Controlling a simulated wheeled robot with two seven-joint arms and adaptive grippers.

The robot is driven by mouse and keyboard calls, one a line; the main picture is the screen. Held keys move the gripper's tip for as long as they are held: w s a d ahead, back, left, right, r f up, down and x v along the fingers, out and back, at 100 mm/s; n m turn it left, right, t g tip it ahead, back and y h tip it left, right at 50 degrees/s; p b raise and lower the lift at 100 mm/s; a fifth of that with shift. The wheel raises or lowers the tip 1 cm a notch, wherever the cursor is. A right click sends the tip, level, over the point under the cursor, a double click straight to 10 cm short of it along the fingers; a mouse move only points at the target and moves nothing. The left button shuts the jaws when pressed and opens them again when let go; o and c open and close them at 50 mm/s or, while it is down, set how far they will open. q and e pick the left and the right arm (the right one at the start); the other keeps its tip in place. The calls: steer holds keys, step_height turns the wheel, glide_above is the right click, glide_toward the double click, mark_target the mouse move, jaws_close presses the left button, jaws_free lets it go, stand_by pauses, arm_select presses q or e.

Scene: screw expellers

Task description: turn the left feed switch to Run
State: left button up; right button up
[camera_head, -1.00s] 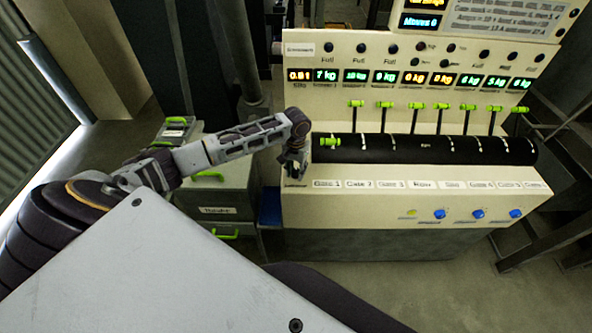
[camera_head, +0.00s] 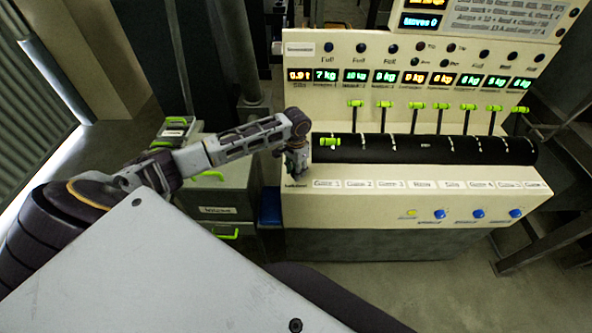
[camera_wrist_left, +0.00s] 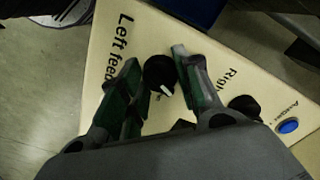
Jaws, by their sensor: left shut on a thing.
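The left feed switch (camera_wrist_left: 161,77) is a round black knob with a white mark, on a cream panel beside the printed words "Left feed". The mark points toward the lower right of the left wrist view. My left gripper (camera_wrist_left: 157,60) has one finger on each side of this knob and is shut on it. In the head view my left gripper (camera_head: 297,165) is at the left end of the cream machine (camera_head: 400,205), hiding the switch there. The position words around the knob are not readable. My right gripper is not in view.
A second black knob (camera_wrist_left: 244,107), beside partly hidden lettering starting "Ri", and a blue button (camera_wrist_left: 289,126) lie to the right. A black roller (camera_head: 420,150) and several green-topped levers (camera_head: 440,106) are right of my gripper. A grey cabinet (camera_head: 222,200) stands left.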

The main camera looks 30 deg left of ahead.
arm_select(q)
steer(key=m, duration=0.5)
steer(key=shift+m, duration=0.9)
steer(key=o, duration=1)
steer(key=shift+o, duration=0.3)
